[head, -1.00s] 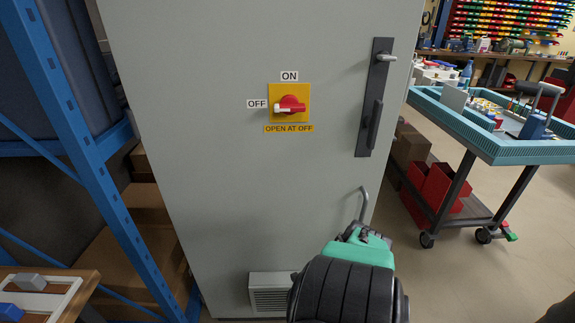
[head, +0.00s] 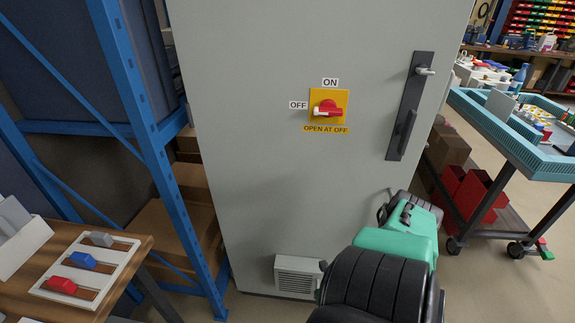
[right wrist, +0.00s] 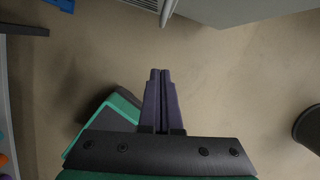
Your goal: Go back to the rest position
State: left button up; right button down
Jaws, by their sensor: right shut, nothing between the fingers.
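My right arm shows in the head view, black and green, low in front of the grey cabinet (head: 270,200). Its gripper is hidden there behind the arm. In the right wrist view my right gripper (right wrist: 160,75) is shut and empty, its two dark fingers together over bare floor. The cabinet's red rotary switch (head: 328,109) sits on a yellow plate, its white-tipped handle pointing at the OFF label. The cabinet door is closed, with a dark handle (head: 407,105) at its right. My left gripper is not in view.
A blue rack (head: 150,150) stands left of the cabinet. A wooden table (head: 130,262) with a white slotted tray holding coloured blocks is at the lower left. A trolley with a teal tray rim (head: 495,122) stands at the right.

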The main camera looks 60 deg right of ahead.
jog(key=shift+f, duration=0.1)
jog(key=w+a+f+m+t+p, duration=0.1)
jog(key=w+a+f+m, duration=0.55)
jog(key=m, duration=0.55)
jog(key=s+a+f+m+y, duration=0.1)
jog(key=s+a+f+m, duration=0.2)
jog(key=s+a+m, duration=0.2)
jog(key=s+a+f+m+g+y+p, duration=0.1)
jog(key=s+a+f+m, duration=0.3)
jog(key=s+a+m, duration=0.1)
jog(key=shift+s+a+m+g, duration=0.25)
jog(key=shift+s+m, duration=0.25)
jog(key=shift+s, duration=0.45)
